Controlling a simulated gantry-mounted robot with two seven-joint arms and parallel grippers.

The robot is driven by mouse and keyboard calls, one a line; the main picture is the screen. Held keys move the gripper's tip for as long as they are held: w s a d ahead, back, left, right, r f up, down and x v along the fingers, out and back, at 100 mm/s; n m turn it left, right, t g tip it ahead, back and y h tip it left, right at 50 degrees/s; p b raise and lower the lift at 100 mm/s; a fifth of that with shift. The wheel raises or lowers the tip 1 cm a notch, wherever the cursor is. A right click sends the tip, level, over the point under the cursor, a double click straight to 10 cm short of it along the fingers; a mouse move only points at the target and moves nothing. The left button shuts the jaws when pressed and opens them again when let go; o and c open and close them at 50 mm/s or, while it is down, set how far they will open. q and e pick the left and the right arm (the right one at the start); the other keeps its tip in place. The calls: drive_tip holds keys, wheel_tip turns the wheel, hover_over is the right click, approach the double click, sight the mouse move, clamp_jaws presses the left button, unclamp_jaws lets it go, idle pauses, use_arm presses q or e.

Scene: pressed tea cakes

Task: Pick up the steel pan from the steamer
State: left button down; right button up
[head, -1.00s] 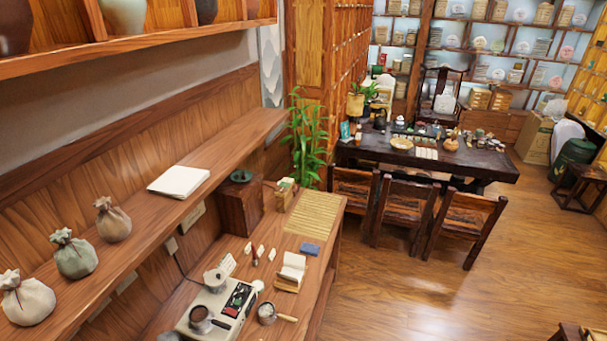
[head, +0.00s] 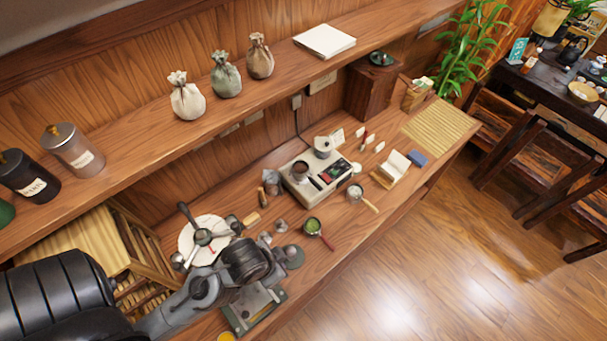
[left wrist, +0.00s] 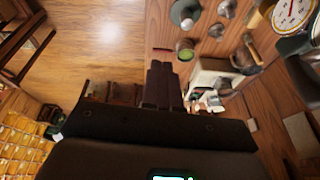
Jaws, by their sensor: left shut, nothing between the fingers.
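The steel pan (head: 300,169), small and dark inside with a black handle, sits on top of the pale boxy steamer (head: 335,203) in the middle of the counter. A white pot stands at the steamer's back edge. My left arm reaches in from the lower left of the head view, its wrist over the counter left of the steamer. My left gripper (left wrist: 160,68) is shut and empty in the left wrist view, apart from the pan. The gripper's body hides part of the steamer (left wrist: 208,72) there. My right gripper is not in view.
A green-filled bowl with a red handle (head: 313,226) and a small strainer with a wooden handle (head: 355,192) lie near the steamer. A white dial scale (head: 189,237) stands left. A shelf with cloth bags (head: 186,100) overhangs behind. A bamboo mat (head: 440,127) lies at right.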

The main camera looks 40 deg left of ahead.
use_arm(q)
drive_tip(key=c, duration=1.8)
unclamp_jaws()
drive_tip(key=o, duration=1.8)
